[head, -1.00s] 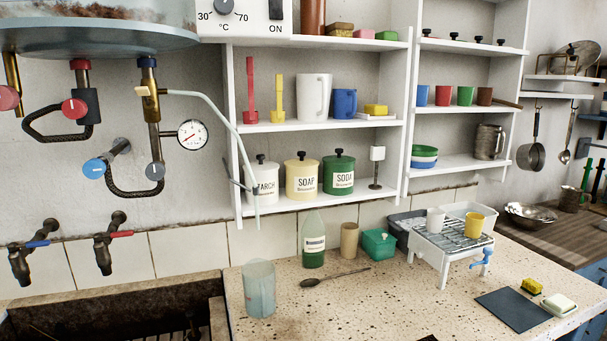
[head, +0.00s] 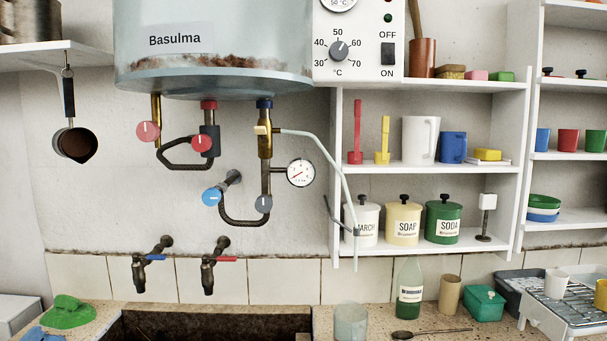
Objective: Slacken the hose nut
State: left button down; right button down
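A boiler (head: 213,72) labelled Basulma hangs on the wall, with pipes and valves below it. A dark braided hose (head: 238,222) loops from the blue-knobbed valve (head: 212,196) to the foot of the brass and steel pipe, by a grey round knob (head: 264,204). A second dark hose (head: 170,164) loops beside the red-knobbed valve (head: 202,143). The nuts at the hose ends are too small to tell apart, so I cannot tell which is the hose nut. Neither of my grippers is in view.
A pressure gauge (head: 301,173) and a thin pale tube (head: 339,165) stick out right of the pipes. Two wall taps (head: 140,270) hang over the stone trough (head: 200,325). White shelves (head: 430,168) hold jars and mugs. A glass jar (head: 350,322) stands on the counter.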

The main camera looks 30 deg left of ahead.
aim_at(264, 204)
jog(key=u, duration=1.3)
